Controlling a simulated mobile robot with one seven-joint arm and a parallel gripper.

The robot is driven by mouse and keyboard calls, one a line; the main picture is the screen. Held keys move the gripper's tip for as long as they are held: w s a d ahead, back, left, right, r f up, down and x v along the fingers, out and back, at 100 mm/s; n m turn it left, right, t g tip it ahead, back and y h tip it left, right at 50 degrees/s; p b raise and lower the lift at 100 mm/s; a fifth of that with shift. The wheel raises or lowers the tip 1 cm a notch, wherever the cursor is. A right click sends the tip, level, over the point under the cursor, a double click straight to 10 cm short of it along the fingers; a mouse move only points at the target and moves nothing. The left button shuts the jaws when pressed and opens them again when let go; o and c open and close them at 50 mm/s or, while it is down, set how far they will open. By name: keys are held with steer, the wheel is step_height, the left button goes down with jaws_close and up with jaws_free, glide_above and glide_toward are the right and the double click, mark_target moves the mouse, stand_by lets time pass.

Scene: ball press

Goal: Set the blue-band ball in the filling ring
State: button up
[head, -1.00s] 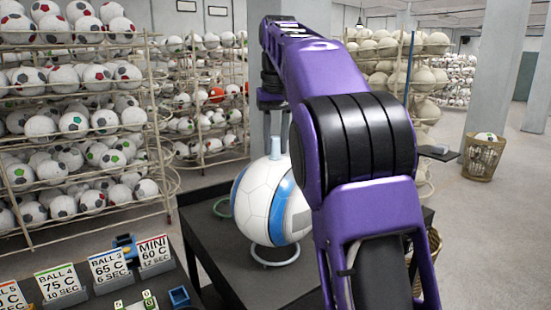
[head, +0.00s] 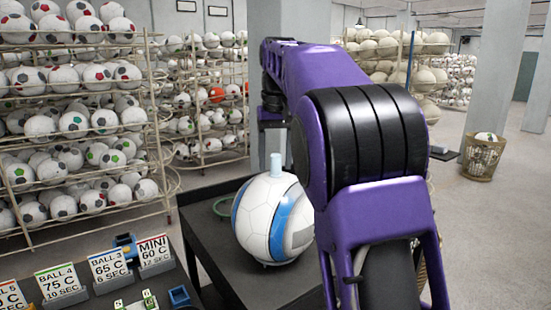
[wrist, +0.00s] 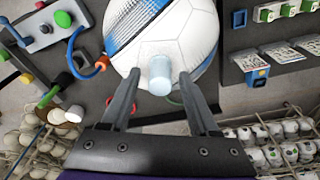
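The white ball with blue bands (head: 262,222) sits low on the dark worktop (head: 225,262) in the head view. A pale blue cylindrical stub (head: 276,162) stands upright on its top. The ball covers the place where a white ring stood in view, so its exact seating cannot be seen. In the wrist view the ball (wrist: 195,35) is just beyond my gripper (wrist: 160,77). My gripper's fingers are apart, one on each side of the stub (wrist: 160,82), with gaps visible.
Setting cards (head: 108,264) and small blocks stand on a front-left bench. The wrist view shows a blue hose (wrist: 75,52) near the ball. Ball racks (head: 80,140) stand behind.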

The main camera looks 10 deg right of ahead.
steer(key=shift+s+r, duration=0.2)
steer(key=shift+r, duration=1.1)
steer(key=shift+s+r, duration=0.2)
steer(key=shift+r, duration=1.05)
steer(key=shift+s+r, duration=0.2)
steer(key=shift+r, duration=1.1)
